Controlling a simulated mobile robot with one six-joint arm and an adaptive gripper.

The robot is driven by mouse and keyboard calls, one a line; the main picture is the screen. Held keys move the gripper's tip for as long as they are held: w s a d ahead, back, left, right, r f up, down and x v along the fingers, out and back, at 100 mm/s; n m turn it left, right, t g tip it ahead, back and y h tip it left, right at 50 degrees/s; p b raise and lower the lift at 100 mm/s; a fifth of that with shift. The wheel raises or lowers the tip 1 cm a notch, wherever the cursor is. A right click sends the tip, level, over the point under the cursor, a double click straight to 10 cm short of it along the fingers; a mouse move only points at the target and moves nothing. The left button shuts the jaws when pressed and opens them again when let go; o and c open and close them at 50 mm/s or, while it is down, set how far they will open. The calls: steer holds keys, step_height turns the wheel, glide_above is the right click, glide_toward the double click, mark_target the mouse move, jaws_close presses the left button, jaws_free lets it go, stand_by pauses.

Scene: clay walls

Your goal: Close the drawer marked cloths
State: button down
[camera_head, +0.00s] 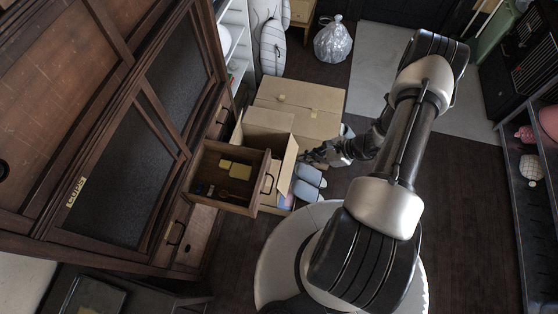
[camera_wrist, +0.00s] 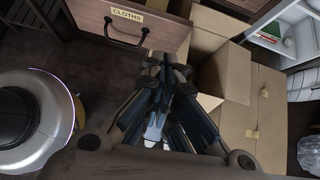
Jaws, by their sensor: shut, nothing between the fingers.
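The cloths drawer (camera_head: 259,190) stands pulled out from the dark wooden cabinet (camera_head: 130,150), with a yellow item and small things inside. Its wooden front (camera_wrist: 168,36) shows at the top of the wrist view, with a CLOTHS label (camera_wrist: 126,14) and a dark bow handle (camera_wrist: 125,38). My gripper (camera_head: 308,156) is shut and empty, to the right of the drawer front in the head view. In the wrist view my gripper (camera_wrist: 167,62) points towards the front's right part, to the right of the handle. I cannot tell whether it touches.
Open cardboard boxes (camera_head: 300,108) stand beyond the drawer, close to my gripper. Pale blue slippers (camera_head: 308,180) lie near them. Another handled drawer front (camera_head: 190,238) is lower on the cabinet. A shelf rack (camera_head: 520,220) stands at right. Dark floor is free between.

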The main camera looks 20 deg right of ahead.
step_height(320, 180, down, 2)
steer(key=b, duration=0.2)
glide_toward(268, 165)
step_height(268, 165, down, 2)
steer(key=s, duration=0.1)
steer(key=shift+m, duration=0.4)
steer(key=shift+w+a+f+b, duration=0.1)
steer(key=shift+w+a+b, duration=0.2)
steer(key=shift+w+a, duration=0.45)
steer(key=shift+w+a+b, duration=0.25)
steer(key=shift+w+a, duration=0.25)
steer(key=shift+a, duration=0.3)
